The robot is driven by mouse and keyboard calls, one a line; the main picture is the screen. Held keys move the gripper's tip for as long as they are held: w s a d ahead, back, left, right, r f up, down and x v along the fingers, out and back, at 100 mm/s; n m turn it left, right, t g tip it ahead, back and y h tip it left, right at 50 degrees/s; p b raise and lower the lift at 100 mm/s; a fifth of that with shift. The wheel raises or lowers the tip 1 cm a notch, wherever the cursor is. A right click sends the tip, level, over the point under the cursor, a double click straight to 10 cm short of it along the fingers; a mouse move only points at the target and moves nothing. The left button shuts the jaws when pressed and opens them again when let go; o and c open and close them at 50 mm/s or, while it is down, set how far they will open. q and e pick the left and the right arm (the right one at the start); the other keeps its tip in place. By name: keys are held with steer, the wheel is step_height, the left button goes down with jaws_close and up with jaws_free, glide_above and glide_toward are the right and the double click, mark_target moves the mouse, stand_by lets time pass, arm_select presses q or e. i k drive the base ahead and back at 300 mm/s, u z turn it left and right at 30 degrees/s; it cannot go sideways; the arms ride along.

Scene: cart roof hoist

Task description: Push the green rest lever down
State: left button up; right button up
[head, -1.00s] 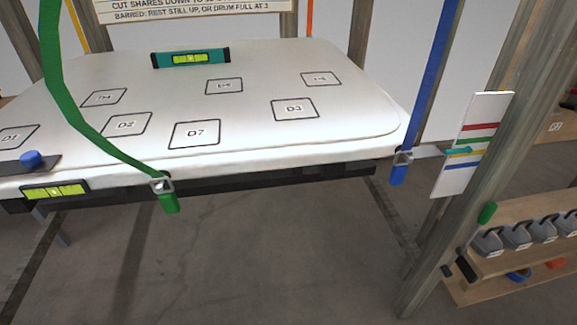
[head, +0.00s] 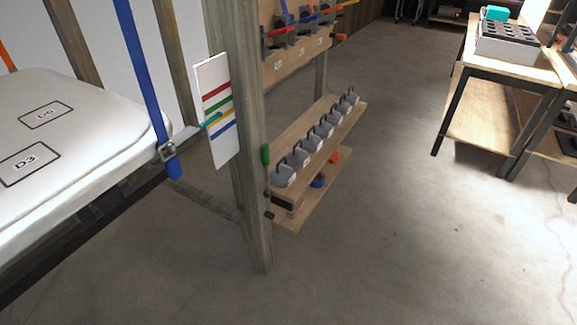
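The green rest lever (head: 265,155) is a small green grip on the right side of the wooden post (head: 240,130), pointing up. A dark bracket (head: 268,193) sits below it on the post. Neither of my grippers is in the head view, so nothing of mine is seen near the lever.
The white roof panel (head: 90,121) with a blue strap (head: 143,70) is at the left. A card with coloured stripes (head: 216,140) is on the post. A rack of several grey weights (head: 313,142) stands behind. A workbench (head: 468,62) is at the far right; the floor before it is clear.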

mark_target(264, 147)
steer(key=z, duration=0.3)
steer(key=k, duration=0.4)
steer(key=z, duration=1)
steer(key=i, duration=1.25)
steer(key=u, duration=0.9)
